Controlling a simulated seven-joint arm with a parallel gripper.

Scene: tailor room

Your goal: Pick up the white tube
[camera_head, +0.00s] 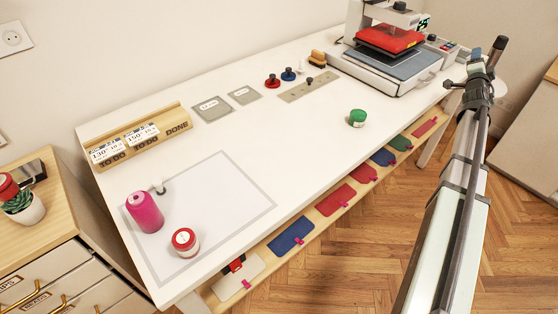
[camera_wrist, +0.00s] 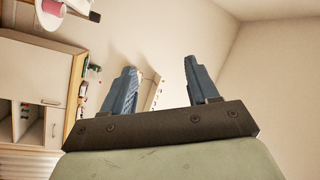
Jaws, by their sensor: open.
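I cannot make out a clearly separate white tube in either view. On the white table (camera_head: 250,145) stand a white jar with a red lid (camera_head: 186,242), a pink cone spool (camera_head: 144,212) and a green-lidded jar (camera_head: 357,118). My gripper (camera_wrist: 160,66) is open and empty in the wrist view, its two blue fingers apart and pointing up at bare wall. In the head view my gripper (camera_head: 475,57) is raised at the right, beside the heat press and far from the jars and spool at the left front.
A heat press (camera_head: 390,60) with a red plate stands at the table's far right. A wooden card rack (camera_head: 140,138) is at the back left. Red and blue knobbed stamps (camera_head: 272,81) sit at the back. Coloured cloth pieces (camera_head: 338,199) lie on a shelf below. The table's middle is clear.

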